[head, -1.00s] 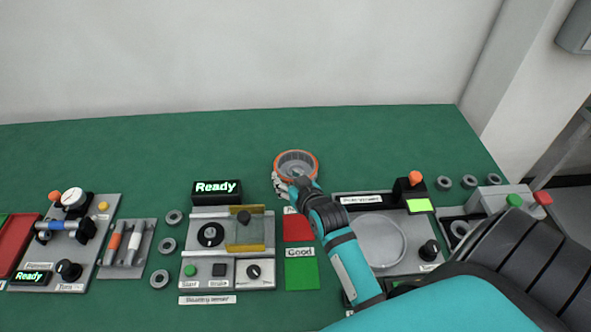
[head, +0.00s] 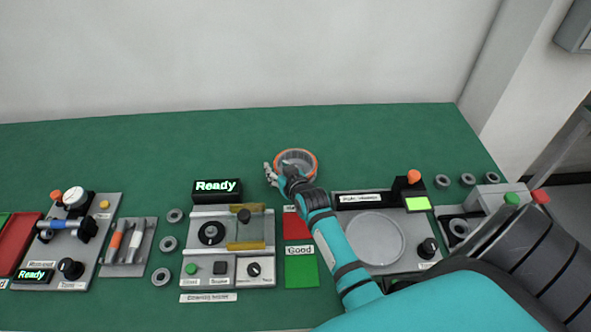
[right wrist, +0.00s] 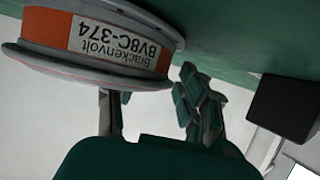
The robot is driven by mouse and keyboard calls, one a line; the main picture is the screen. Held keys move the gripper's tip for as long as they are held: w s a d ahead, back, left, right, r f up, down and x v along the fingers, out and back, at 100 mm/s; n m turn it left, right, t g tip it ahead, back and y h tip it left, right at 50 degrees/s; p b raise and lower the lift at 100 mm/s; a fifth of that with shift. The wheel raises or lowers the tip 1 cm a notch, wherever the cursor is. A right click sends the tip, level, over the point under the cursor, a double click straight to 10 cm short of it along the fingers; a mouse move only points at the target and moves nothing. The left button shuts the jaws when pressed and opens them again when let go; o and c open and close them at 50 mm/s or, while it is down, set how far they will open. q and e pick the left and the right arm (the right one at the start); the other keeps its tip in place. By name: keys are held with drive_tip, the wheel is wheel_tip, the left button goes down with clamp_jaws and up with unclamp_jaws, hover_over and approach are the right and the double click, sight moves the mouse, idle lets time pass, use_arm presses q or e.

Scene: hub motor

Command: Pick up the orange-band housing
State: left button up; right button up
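The orange-band housing (head: 296,154) is a round grey part with an orange band, lying on the green bench behind the red pad. In the right wrist view the housing (right wrist: 60,35) fills the upper left, with a white label reading "Brackenvolt BV8C-374". My right gripper (head: 278,170) is at the housing's near left side, fingers spread apart. In the right wrist view the gripper (right wrist: 152,100) has one finger partly hidden by the housing's rim and the other just right of it. Whether a finger touches the housing cannot be told. My left gripper is not in view.
A red pad (head: 297,226) and a green "Good" pad (head: 301,272) lie in front. A tester with a black "Ready" display (head: 217,189) stands left of the gripper. A station with a round dish (head: 374,240) is to the right. The bench's back (head: 150,150) is clear.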

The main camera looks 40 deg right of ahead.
clamp_jaws()
